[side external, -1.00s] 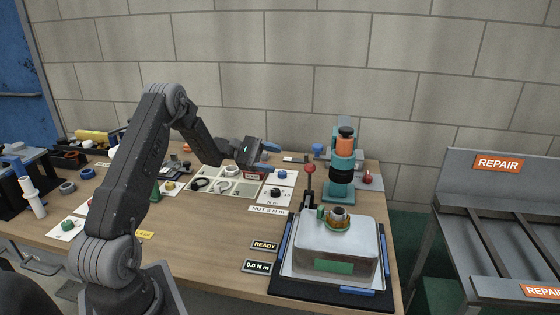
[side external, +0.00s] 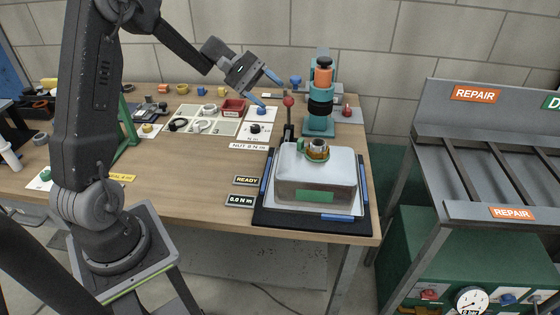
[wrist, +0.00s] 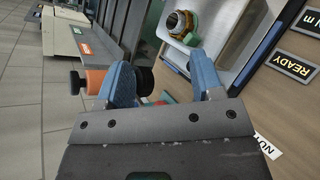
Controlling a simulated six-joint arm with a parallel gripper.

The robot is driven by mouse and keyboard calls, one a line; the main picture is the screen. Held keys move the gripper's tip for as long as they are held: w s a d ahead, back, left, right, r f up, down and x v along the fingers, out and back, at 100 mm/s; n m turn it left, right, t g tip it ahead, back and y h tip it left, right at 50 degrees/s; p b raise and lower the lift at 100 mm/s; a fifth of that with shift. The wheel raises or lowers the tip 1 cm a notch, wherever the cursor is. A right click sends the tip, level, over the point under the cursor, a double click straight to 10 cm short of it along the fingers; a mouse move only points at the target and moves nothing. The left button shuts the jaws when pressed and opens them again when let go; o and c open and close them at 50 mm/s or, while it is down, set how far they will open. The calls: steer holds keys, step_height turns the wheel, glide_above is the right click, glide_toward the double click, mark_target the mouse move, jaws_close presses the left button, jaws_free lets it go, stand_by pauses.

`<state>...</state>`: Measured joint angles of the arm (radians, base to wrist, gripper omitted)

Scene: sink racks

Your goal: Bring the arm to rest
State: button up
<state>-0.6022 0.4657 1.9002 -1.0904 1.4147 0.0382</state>
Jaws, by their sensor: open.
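My gripper (side external: 272,95) is open, with two blue fingers apart and nothing between them. It hangs in the air above the bench, left of the teal press (side external: 320,105) and up from the red-knobbed lever (side external: 289,102). In the wrist view the open fingers (wrist: 163,75) also show empty. A pale metal housing (side external: 316,178) with a brass-coloured fitting (side external: 317,150) on top sits on a dark mat (side external: 263,217). The fitting also shows beyond the fingers in the wrist view (wrist: 181,24).
The wooden bench (side external: 190,195) has bare room at its front left. Parts trays (side external: 208,120), a red bin (side external: 233,107) and small signs READY (side external: 246,181) and 0.0 N m (side external: 240,201) lie on it. A grey REPAIR rack (side external: 480,150) stands right.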

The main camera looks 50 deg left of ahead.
steer(key=s+d+r+m+y, duration=0.1)
steer(key=s+d+m+y, duration=0.3)
steer(key=s, duration=0.3)
steer(key=s+d+r+m+y, duration=0.2)
steer(key=s+d+m+y, duration=0.2)
steer(key=s, duration=0.4)
steer(key=s+d+r+m+t+y, duration=0.1)
steer(key=s+d+m+y, duration=0.3)
steer(key=s, duration=0.4)
steer(key=shift+d+r+m, duration=0.5)
steer(key=shift+d+r, duration=0.05)
steer(key=shift+d, duration=0.3)
